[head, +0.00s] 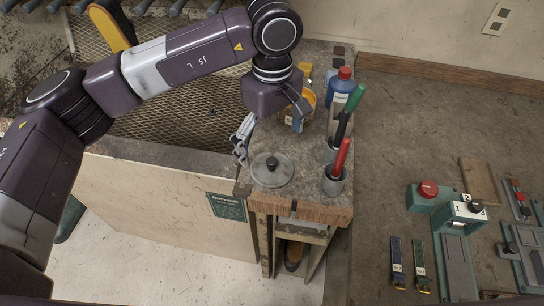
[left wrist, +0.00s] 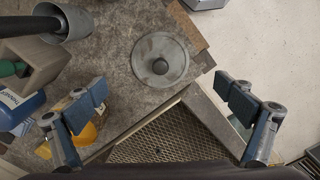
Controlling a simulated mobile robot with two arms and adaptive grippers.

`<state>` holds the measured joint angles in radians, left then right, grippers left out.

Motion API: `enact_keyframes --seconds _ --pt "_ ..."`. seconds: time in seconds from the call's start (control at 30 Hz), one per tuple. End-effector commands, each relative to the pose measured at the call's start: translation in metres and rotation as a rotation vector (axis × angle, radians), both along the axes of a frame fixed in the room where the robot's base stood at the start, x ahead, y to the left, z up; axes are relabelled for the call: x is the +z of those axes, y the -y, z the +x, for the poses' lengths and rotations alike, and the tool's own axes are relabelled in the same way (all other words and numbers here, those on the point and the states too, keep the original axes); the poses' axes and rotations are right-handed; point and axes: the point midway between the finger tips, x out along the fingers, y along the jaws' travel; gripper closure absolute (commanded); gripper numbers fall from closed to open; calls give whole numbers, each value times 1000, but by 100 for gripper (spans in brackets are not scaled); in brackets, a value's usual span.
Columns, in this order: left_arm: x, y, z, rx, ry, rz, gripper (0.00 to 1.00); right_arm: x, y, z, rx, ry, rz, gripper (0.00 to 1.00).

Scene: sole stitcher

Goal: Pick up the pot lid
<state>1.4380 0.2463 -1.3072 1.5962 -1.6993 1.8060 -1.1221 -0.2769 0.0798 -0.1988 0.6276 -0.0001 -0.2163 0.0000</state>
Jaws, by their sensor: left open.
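In the left wrist view the lid (left wrist: 160,60) sits ahead of the fingers, around the middle of the picture. My left gripper (head: 270,122) is above and just behind the lid in the head view. In the left wrist view my left gripper (left wrist: 152,100) is open, with its fingers wide apart and nothing between them. My right gripper is not in view.
A grey cup with a red-handled tool (head: 334,180) stands right of the lid. A blue bottle (head: 342,82) and a yellow container (head: 303,105) stand behind. A metal mesh (head: 170,110) lies left of the bench top. Switches and small tools lie at the right.

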Motion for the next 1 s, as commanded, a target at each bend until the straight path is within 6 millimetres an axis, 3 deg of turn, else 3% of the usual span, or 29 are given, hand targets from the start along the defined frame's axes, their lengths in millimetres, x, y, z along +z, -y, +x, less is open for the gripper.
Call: enact_keyframes --seconds 0.1,0.27,0.37,0.5,0.6,0.73,1.0 --pt "-12 0 -1 0 -4 -2 4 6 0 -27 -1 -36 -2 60" --pt "-31 0 0 0 -6 0 4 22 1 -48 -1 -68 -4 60" --pt "-48 0 1 1 -6 -1 4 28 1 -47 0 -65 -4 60" --pt "-61 0 2 -1 -3 -3 4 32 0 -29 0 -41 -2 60" --pt "-64 0 2 -1 -2 -3 4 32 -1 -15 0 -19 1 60" --pt "-64 0 2 -1 -1 -3 4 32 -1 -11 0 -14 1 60" --pt "-64 0 2 -1 -1 -3 32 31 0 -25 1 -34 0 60"
